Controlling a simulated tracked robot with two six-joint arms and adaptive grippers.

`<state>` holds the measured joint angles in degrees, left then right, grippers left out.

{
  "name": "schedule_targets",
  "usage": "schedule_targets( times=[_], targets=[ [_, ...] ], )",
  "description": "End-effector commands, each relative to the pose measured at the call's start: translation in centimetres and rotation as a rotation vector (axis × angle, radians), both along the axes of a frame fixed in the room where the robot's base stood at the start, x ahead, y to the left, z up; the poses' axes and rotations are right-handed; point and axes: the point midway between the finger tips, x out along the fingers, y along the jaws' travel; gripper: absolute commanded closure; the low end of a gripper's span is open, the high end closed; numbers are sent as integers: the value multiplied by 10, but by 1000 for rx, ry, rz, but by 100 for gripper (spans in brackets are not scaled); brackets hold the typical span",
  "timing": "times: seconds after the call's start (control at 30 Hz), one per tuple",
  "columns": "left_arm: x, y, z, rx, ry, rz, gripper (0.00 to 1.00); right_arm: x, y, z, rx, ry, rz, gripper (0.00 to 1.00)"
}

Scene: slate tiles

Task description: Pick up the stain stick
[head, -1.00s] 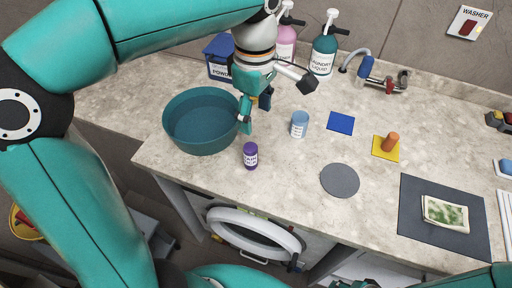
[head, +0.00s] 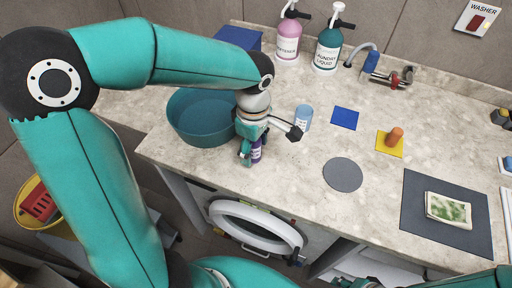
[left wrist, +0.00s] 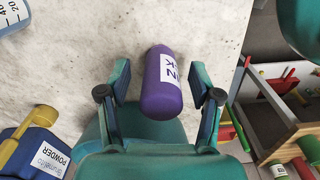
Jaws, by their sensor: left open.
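The stain stick, which I take to be the small purple cylinder with a white label (head: 257,151), stands near the front edge of the counter, right of the teal basin. My left gripper (head: 250,155) is down at it and hides part of it in the head view. In the left wrist view the purple stick (left wrist: 161,88) lies between the two fingers of the left gripper (left wrist: 162,82). The fingers are open, with a visible gap on each side of it.
The teal basin (head: 187,122) is close on the left. A light-blue labelled cup (head: 303,117) stands just behind the gripper to the right. A grey disc (head: 343,175) lies to the right on clear counter. The blue powder box (head: 238,37) and pump bottles are behind.

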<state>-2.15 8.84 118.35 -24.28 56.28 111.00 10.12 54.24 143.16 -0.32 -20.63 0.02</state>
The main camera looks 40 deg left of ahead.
Motion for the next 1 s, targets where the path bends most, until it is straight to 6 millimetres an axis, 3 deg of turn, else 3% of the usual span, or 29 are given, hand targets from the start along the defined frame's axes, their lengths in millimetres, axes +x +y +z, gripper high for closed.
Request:
schedule_targets(
  times=[0.13, 0.4, 0.8, 1.0],
  targets=[
    [0, 0, -16, 1, 2, 1, 36, 0, 0, 1, 0, 0, 0, 60],
    [0, 0, -19, 0, -1, 1, 36, 0, 0, 1, 0, 0, 0, 60],
    [0, 0, -19, 0, -1, 1, 100, 0, 0, 1, 0, 0, 0, 60],
    [0, 0, -19, 0, -1, 1, 100, 0, 0, 1, 0, 0, 0, 60]
  ],
)
